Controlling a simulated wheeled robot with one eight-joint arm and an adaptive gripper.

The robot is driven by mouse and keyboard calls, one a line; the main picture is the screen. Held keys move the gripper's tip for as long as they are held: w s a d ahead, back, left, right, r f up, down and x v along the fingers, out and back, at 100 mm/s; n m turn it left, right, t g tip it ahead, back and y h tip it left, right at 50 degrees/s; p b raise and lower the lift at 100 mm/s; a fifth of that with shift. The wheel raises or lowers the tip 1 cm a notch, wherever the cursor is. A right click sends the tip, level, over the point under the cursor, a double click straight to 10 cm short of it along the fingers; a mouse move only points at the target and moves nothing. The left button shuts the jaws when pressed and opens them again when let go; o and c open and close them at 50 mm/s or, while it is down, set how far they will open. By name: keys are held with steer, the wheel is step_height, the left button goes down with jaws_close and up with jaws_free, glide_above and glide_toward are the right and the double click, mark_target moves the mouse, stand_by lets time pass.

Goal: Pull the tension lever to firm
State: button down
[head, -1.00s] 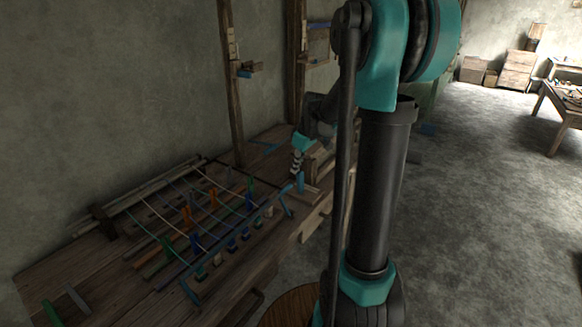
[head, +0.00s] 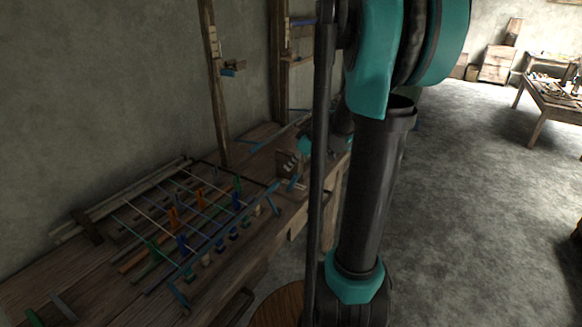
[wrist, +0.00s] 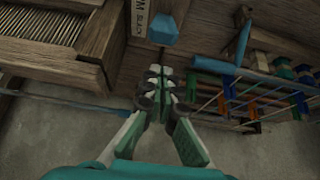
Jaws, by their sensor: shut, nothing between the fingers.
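A blue faceted knob (wrist: 163,28), seen nearly end-on in the wrist view, stands on the wooden frame beside a pale label (wrist: 138,22) with partly readable dark lettering, perhaps "SLACK". It looks like the tension lever's handle. My gripper (wrist: 160,72) is shut and empty. Its fingertips appear just below the knob in the picture, with a visible gap and no contact. My arm hides part of the gripper there.
The loom's warp threads and coloured pegs (head: 183,220) lie left of the handle in the head view. In the wrist view, a slatted wooden part (wrist: 55,45) is at upper left and a blue rod (wrist: 230,70) at right. Open floor (head: 470,220) lies to the right.

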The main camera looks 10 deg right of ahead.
steer(key=shift+r, duration=0.2)
step_height(320, 180, up, 9)
steer(key=s+d, duration=0.2)
steer(key=shift+s, duration=0.15)
stand_by(0.6)
steer(key=shift+d, duration=0.1)
steer(key=s+a+f+m+h, duration=0.2)
steer(key=s+f+m, duration=0.2)
steer(key=s+f, duration=0.5)
steer(key=s+a+f+m+h, duration=0.1)
steer(key=s+f+m, duration=0.3)
steer(key=s+f, duration=0.5)
steer(key=shift+s+a+g+h, duration=0.3)
steer(key=shift+s+a+h, duration=0.15)
steer(key=shift+h, duration=0.35)
